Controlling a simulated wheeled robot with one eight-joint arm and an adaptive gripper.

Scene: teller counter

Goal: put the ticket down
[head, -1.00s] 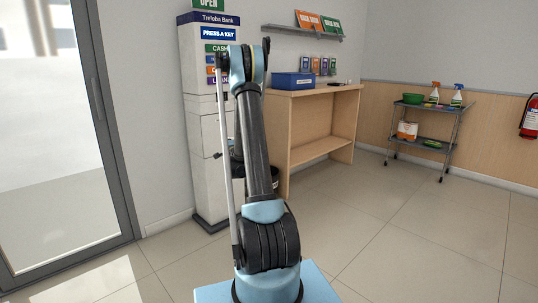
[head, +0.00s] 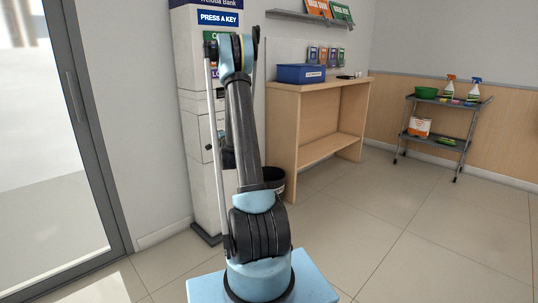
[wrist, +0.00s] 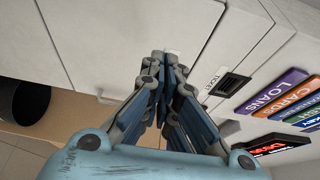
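My gripper (wrist: 168,68) shows in the wrist view with its fingertips close together. A small pale edge between the tips looks like the ticket (wrist: 172,51); most of it is hidden by the fingers. Behind them is the white front of the ticket kiosk (wrist: 110,35), with a dark ticket slot (wrist: 231,86) right of the fingertips and colored key labels further right. In the head view the kiosk (head: 198,120) stands behind my arm, which hides most of my gripper.
A wooden counter (head: 284,130) right of the kiosk holds a blue tray (head: 301,74). A dark bin (head: 274,179) stands between them. A cart (head: 436,139) with spray bottles is at the right. A glass door (head: 65,140) is at the left. The floor at right is clear.

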